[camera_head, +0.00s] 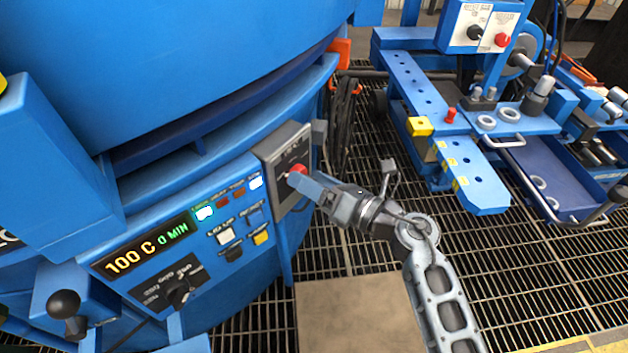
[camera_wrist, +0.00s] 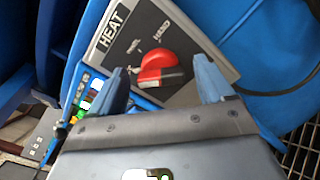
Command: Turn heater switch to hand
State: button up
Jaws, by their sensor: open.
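The heater switch is a red knob (camera_wrist: 158,66) on a dark plate marked HEAT (camera_wrist: 113,27) in the wrist view. In the head view the red knob (camera_head: 297,169) sits on a grey box (camera_head: 268,152) at the right end of the furnace panel. Small white lettering on the plate, one word like HAND, lies above the knob; I cannot tell which mark it points to. My gripper (camera_head: 302,182) is open with its blue fingertips close to the knob. In the wrist view the knob shows between the fingers; contact is unclear.
The blue furnace panel has a display (camera_head: 145,248) reading 100 C and 0 MIN, several buttons, and a black selector (camera_head: 178,293). A blue bench (camera_head: 440,130) stands at the right.

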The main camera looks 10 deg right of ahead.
jog(key=shift+c, duration=0.3)
jog(key=c, duration=1)
jog(key=shift+p, duration=0.35)
jog(key=shift+f+m+p, duration=0.15)
jog(key=shift+m+p, duration=2.5)
jog(key=shift+m, duration=0.65)
jog(key=shift+f+m+p, duration=0.15)
jog(key=shift+m+p, duration=2.5)
jog(key=shift+m, duration=0.65)
jog(key=shift+f+m+p, duration=0.15)
jog(key=shift+m+p, duration=2.5)
jog(key=shift+m, duration=0.65)
